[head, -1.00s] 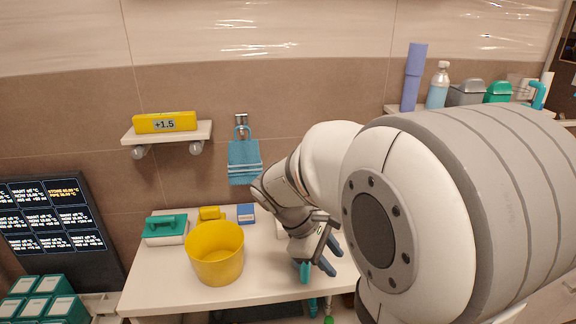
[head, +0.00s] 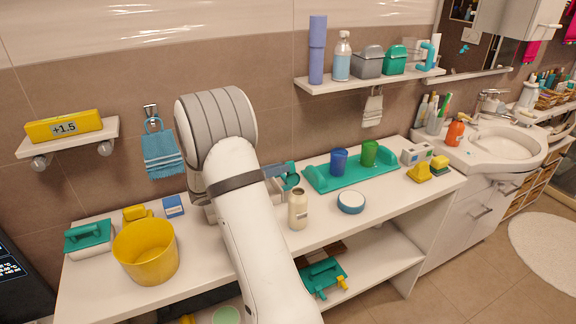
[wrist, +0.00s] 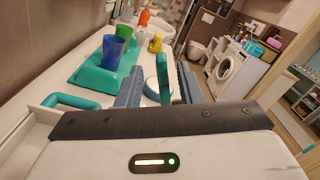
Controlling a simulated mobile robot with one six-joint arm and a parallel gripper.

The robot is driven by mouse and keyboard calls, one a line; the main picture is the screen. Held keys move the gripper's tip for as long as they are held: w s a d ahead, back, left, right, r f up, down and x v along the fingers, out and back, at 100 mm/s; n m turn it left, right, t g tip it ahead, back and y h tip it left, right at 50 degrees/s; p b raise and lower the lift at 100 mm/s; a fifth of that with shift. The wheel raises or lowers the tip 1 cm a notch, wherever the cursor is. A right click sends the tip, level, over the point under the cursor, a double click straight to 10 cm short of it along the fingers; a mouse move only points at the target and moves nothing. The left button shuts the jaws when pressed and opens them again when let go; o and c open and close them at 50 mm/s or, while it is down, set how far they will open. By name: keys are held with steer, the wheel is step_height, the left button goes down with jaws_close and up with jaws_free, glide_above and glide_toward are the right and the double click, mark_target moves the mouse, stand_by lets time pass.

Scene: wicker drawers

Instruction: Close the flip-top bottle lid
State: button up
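A cream bottle (head: 298,211) stands upright on the white counter, just right of my arm in the head view. Its top is too small to tell whether the lid is up or down. I cannot make it out in the wrist view. My gripper (head: 280,172) is mostly hidden behind my arm in the head view, beyond the bottle toward the wall. In the wrist view the two blue-grey fingers of my gripper (wrist: 158,88) are apart. A narrow teal piece (wrist: 163,72) shows between them; I cannot tell whether they touch it.
A teal tray (head: 340,178) holds a blue cup (head: 338,161) and a green cup (head: 369,153). A round white-topped jar (head: 351,201) stands right of the bottle. A yellow bucket (head: 146,252) is on the left. A shelf (head: 375,81) hangs above. The counter's front right is mostly clear.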

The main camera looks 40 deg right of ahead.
mark_target(292, 174)
steer(key=shift+x, duration=2)
steer(key=shift+c, duration=0.5)
jaws_close()
